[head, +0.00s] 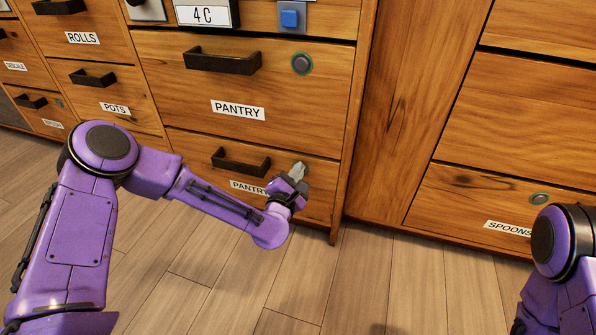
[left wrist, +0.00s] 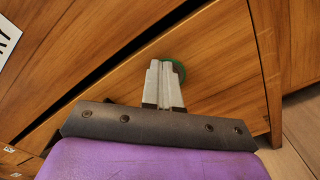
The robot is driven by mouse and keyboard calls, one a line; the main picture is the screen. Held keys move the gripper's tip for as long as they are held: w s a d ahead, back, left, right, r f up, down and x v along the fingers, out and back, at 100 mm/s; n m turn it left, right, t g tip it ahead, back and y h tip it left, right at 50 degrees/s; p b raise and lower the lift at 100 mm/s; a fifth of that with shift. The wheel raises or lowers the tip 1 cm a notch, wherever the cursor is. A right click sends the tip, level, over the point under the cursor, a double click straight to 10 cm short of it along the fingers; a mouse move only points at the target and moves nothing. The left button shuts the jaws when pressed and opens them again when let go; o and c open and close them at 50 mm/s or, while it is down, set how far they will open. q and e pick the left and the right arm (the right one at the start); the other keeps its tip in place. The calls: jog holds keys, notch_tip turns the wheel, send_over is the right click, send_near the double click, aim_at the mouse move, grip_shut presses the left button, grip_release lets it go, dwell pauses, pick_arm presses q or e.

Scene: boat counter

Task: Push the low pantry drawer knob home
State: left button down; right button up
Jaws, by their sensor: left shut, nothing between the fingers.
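The low pantry drawer (head: 315,200) is the bottom wooden front, with a black handle (head: 240,162) and a PANTRY label partly hidden by my arm. Its knob sits near the drawer's top right corner, mostly hidden behind my left gripper (head: 299,171). In the left wrist view, a green rim of the knob (left wrist: 180,70) shows just past the shut fingertips (left wrist: 163,66). The left gripper is shut and empty, its tips at the knob; I cannot tell whether they touch. My right gripper is out of view; only a purple part of that arm shows at lower right.
The upper PANTRY drawer (head: 170,75) has its own grey knob with a green ring (head: 302,64). A SPOONS drawer (head: 455,205) with a similar knob (head: 539,199) is at the right. ROLLS and POTS drawers are at left. The plank floor (head: 390,280) in front is clear.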

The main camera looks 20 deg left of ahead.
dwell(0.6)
pick_arm(q)
jog(key=s, duration=0.6)
jog(key=shift+s+a, duration=0.15)
jog(key=shift+s, duration=0.05)
dwell(0.4)
jog(key=shift+p, duration=0.35)
